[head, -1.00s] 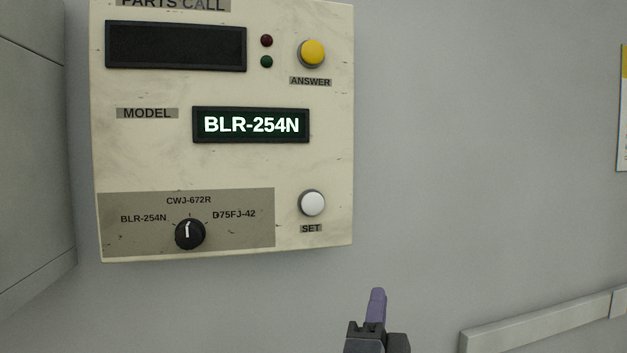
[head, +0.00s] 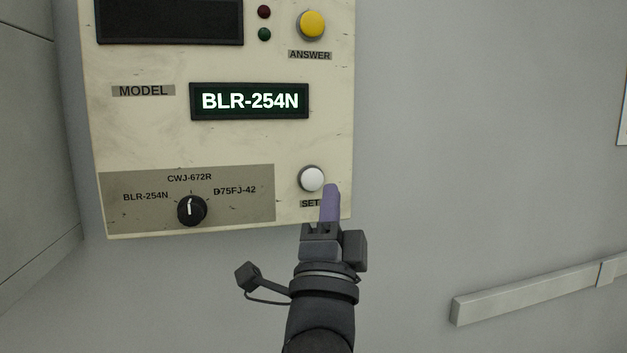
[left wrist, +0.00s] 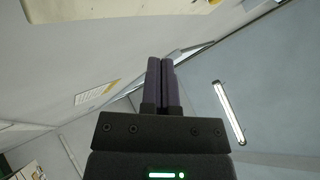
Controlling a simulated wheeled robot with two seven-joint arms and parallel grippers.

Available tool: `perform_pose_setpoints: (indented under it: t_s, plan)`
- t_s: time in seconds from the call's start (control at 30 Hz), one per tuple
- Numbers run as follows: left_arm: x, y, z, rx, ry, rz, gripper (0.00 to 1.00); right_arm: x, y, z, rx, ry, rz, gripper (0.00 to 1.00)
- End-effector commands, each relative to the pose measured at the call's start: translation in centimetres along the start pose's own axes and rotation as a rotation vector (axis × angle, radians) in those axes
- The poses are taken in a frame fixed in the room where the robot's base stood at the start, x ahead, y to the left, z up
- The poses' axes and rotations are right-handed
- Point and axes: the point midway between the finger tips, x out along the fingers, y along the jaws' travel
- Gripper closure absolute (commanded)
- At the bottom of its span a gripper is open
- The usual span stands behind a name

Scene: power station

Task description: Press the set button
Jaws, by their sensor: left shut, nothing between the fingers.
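The white round set button (head: 312,179) sits at the lower right of the cream panel (head: 130,70) in the head view, above its SET label (head: 309,203), which is partly covered. My left gripper (head: 331,190) is shut and empty. Its purple fingertips are just below and right of the button in the picture; I cannot tell whether they touch the panel. The left wrist view shows the same gripper (left wrist: 161,62) with its two fingers together, and a cream panel edge at the top left. My right gripper is not in view.
The panel also has a yellow answer button (head: 313,25), a lit display (head: 249,101) reading BLR-254N and a black selector knob (head: 192,210). A grey cabinet (head: 35,140) stands at the left. A pale rail (head: 530,291) runs along the wall at the right.

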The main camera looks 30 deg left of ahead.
Motion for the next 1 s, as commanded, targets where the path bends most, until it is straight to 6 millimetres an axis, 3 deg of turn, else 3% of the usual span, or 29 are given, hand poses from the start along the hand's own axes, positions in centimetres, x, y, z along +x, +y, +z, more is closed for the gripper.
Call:
perform_pose_setpoints:
  t_s: [0.4, 1.0]
  plan:
    - [3.7, 2.7, 2.7, 0.000, 0.000, 0.001, 1.00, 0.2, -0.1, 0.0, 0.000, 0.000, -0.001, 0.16]
    - [4.2, 3.0, 3.0, -0.001, 0.000, 0.001, 1.00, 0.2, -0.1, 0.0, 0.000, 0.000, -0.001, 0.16]
